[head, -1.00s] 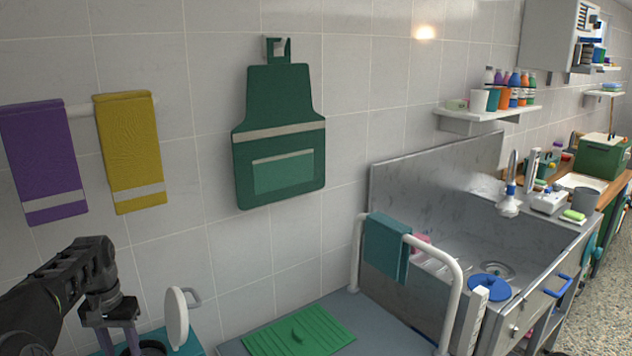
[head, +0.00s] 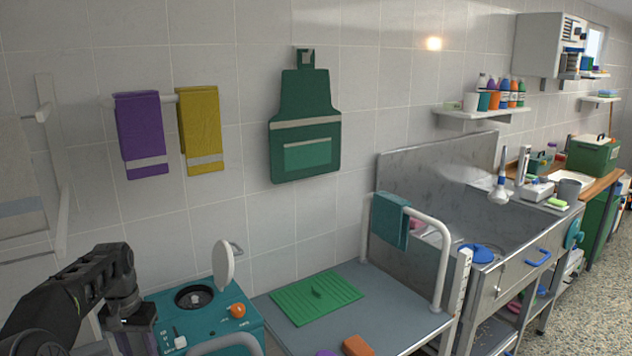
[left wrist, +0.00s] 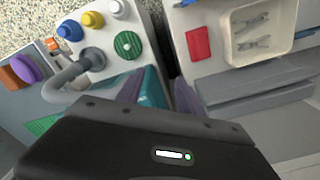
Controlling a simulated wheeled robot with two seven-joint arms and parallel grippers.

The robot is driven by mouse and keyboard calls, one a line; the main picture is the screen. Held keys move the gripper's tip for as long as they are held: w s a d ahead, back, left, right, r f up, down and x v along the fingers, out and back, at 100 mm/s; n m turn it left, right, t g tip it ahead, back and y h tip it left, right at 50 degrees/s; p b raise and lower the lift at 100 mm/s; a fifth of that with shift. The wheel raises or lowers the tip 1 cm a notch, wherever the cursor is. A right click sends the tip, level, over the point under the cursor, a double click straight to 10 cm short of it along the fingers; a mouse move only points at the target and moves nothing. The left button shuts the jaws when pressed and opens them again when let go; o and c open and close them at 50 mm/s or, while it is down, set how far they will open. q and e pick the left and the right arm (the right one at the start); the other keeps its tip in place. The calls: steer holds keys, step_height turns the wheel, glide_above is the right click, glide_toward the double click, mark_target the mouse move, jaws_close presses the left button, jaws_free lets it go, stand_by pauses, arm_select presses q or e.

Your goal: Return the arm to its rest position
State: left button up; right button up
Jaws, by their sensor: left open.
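My left arm comes in from the lower left of the head view. Its gripper (head: 132,342) points down at the bottom edge, left of a teal machine, with its tips cut off or hidden. In the left wrist view the two fingers (left wrist: 170,92) stand apart with nothing seen between them, so the gripper is open and empty. My right arm and gripper are not in view.
The teal machine (head: 247,322) has a raised white lid (head: 223,265). A purple towel (head: 141,135), a yellow towel (head: 200,132) and a green apron (head: 306,131) hang on the wall. A grey table (head: 390,309) with a green mat (head: 338,296) adjoins the sink.

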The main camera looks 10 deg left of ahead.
arm_select(q)
steer(key=s+d+f+m+h, duration=0.1)
steer(key=s+d+f+h, duration=0.2)
steer(key=d+f, duration=1.9)
steer(key=s+d+f, duration=0.2)
steer(key=s+d, duration=0.3)
steer(key=s, duration=0.3)
steer(key=s+d+f, duration=0.3)
steer(key=s+d, duration=0.3)
steer(key=s, duration=0.2)
steer(key=s+d+f+n+h, duration=0.1)
steer(key=s+d+f, duration=0.2)
steer(key=s, duration=0.6)
steer(key=shift+d, duration=1.25)
steer(key=shift+f, duration=0.1)
steer(key=shift+c, duration=0.2)
